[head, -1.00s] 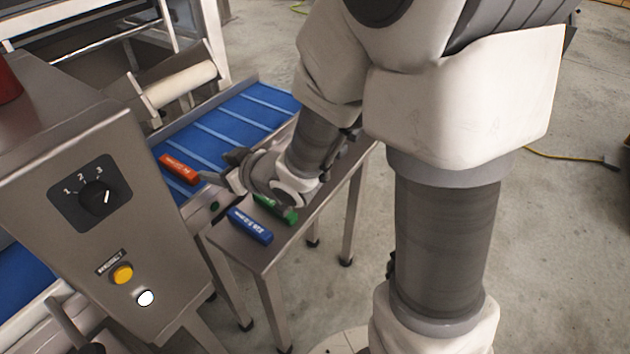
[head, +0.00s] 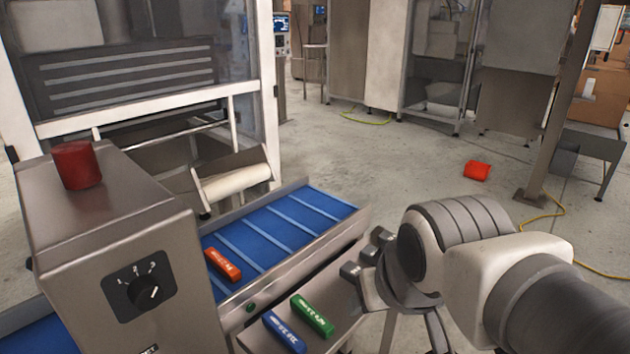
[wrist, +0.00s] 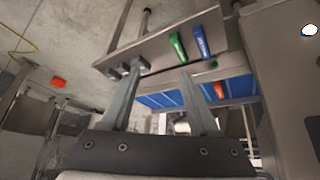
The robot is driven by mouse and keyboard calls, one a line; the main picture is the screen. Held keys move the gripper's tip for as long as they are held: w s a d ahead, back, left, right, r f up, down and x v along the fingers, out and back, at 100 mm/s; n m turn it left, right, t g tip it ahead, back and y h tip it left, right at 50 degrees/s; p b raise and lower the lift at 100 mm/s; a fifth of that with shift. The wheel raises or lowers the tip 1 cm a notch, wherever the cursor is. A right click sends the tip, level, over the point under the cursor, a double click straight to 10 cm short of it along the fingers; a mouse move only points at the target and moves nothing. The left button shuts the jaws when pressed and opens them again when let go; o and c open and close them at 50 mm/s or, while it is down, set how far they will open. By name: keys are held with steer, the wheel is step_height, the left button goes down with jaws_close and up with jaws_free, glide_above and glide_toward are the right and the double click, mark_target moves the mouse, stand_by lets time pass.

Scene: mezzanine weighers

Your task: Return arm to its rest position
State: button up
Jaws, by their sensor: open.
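My gripper (head: 360,262) is raised at the right of the steel side table in the head view. In the wrist view my gripper (wrist: 160,76) has its two fingers spread apart with nothing between them. A green bar (head: 312,316) and a blue bar (head: 284,332) lie side by side on the side table (head: 345,303). An orange-red bar (head: 222,265) lies on the blue conveyor belt (head: 285,230). The wrist view also shows the green bar (wrist: 177,47) and the blue bar (wrist: 200,42), apart from the fingers.
A steel control box (head: 110,220) with a dial and a red cylinder (head: 76,165) on top stands at the left. A red object (head: 477,170) lies on the floor near a post (head: 550,120) and a yellow cable (head: 545,225). Open floor lies behind the arm.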

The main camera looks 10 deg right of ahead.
steer(key=shift+s+a+r+g, duration=0.15)
steer(key=shift+s+g, duration=0.15)
steer(key=shift+s, duration=0.8)
step_height(320, 180, up, 22)
steer(key=p, duration=2.2)
